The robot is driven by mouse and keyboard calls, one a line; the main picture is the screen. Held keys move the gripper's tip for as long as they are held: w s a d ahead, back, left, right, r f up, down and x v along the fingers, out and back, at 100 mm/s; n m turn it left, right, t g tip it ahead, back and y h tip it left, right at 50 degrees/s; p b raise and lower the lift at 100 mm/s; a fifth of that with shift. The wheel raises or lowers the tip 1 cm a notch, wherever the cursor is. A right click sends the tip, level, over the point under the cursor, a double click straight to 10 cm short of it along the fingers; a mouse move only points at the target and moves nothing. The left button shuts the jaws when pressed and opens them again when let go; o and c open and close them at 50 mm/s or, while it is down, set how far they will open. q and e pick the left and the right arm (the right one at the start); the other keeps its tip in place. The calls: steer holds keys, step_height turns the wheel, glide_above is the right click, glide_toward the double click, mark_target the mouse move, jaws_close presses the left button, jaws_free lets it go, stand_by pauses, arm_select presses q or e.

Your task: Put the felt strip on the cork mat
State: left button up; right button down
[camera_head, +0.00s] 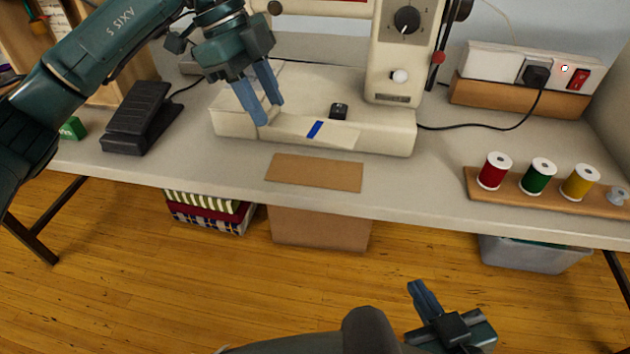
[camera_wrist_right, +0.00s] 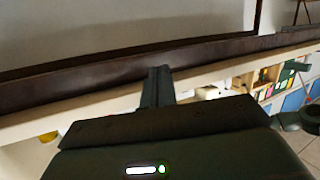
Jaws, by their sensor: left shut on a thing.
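The felt strip (camera_head: 339,134), pale cream with a blue band, shows against the front of the sewing machine's base. My left gripper (camera_head: 268,112) is shut on its left end, and the strip stretches out to the right from the fingertips. Whether it touches the machine base is hard to tell. The cork mat (camera_head: 313,173), a bare brown rectangle, lies flat on the table in front of the machine, below and right of my left gripper. My right gripper (camera_head: 424,297) is low in front of the table, away from the strip; its fingers look together and empty, also in the right wrist view (camera_wrist_right: 157,88).
The cream sewing machine (camera_head: 388,134) stands behind the mat. A black pedal (camera_head: 138,118) is at left. A wooden rack (camera_head: 528,196) with thread spools is at right, near a power strip (camera_head: 496,66). The table is clear between mat and rack.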

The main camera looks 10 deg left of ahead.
arm_select(q)
steer(key=shift+d+n+t, duration=0.15)
steer(key=shift+n+t, duration=0.25)
steer(key=shift+n, duration=0.5)
steer(key=b, duration=0.2)
glide_above(283, 167)
steer(key=a, duration=0.2)
step_height(283, 167, down, 5)
steer(key=shift+d+f, duration=0.15)
steer(key=shift+f, duration=0.05)
step_height(283, 167, down, 4)
steer(key=shift+f+b, duration=0.15)
steer(key=shift+b, duration=0.5)
steer(key=shift+f, duration=0.1)
arm_select(e)
steer(key=shift+w+a+n+t+y, duration=0.1)
steer(key=shift+a+n+t+y, duration=0.15)
steer(key=shift+t, duration=0.3)
steer(key=shift+w+a+n+t+y, duration=0.15)
steer(key=shift+n+t+y, duration=0.2)
steer(key=shift+t, duration=0.2)
steer(key=shift+f, duration=0.1)
arm_select(q)
steer(key=o, duration=0.9)
steer(key=shift+o, duration=0.2)
